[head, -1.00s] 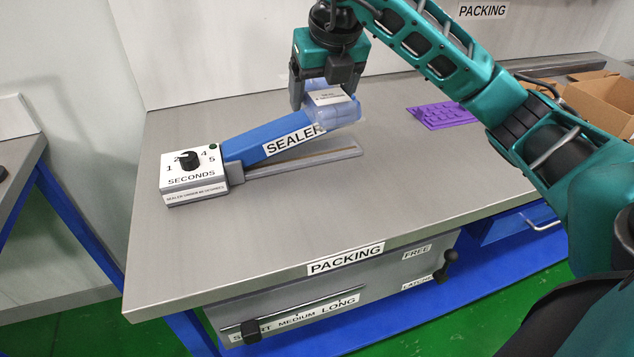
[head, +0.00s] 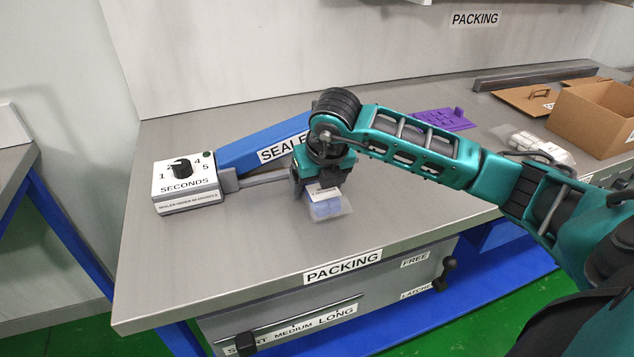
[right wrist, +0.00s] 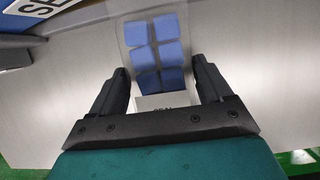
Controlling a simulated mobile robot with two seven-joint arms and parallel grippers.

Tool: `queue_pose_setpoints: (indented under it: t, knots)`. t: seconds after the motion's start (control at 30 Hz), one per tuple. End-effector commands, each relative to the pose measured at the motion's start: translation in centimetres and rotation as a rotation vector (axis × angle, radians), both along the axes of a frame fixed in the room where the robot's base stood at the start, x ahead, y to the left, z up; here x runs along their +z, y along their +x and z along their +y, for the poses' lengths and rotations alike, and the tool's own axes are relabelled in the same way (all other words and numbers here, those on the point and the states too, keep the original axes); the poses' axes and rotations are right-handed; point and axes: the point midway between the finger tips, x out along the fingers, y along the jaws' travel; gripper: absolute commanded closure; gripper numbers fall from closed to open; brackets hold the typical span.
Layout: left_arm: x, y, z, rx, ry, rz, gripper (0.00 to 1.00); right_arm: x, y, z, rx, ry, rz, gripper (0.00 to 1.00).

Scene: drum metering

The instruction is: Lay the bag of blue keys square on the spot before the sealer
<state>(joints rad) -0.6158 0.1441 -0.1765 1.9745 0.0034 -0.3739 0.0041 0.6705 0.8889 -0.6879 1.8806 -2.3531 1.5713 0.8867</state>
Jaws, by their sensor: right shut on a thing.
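The clear bag of blue keys (head: 325,206) is in my right gripper (head: 322,188), low over the bench in front of the sealer's right part. In the right wrist view the bag (right wrist: 156,42) lies between the two fingers (right wrist: 165,88), its blue keys in two columns and a white label near the gripper. I cannot tell whether the bag touches the bench. The sealer (head: 250,152) has a raised blue arm and a white SECONDS dial box (head: 186,182) at its left end. My gripper and forearm hide the sealer's right end. My left gripper is not in view.
The grey packing bench (head: 230,255) is clear in front of the sealer. A purple tray (head: 440,119) lies behind my right arm. A bag of white pieces (head: 536,143) and an open cardboard box (head: 595,118) are at the right. The bench's front edge carries a PACKING label (head: 343,266).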

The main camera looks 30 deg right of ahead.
Motion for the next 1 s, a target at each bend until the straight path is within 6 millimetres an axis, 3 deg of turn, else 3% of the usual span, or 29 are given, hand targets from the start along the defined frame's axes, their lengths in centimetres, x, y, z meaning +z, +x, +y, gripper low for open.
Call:
queue_pose_setpoints:
  t: [0.37,0.4,0.6,0.87,1.0]
  knots:
    - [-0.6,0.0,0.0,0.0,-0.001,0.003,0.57,-0.5,0.1,0.0,0.0,0.001,-0.004,0.59]
    - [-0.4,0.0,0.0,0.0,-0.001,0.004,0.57,-0.3,0.1,0.0,0.0,0.0,-0.002,0.17]
    - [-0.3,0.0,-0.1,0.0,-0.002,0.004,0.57,-0.3,0.0,0.0,0.0,0.0,-0.002,0.0]
    - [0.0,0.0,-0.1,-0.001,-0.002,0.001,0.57,-0.1,0.0,0.0,0.0,0.0,-0.002,0.0]
    - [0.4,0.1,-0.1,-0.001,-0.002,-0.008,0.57,1.2,-0.3,0.1,0.002,0.0,-0.004,0.0]
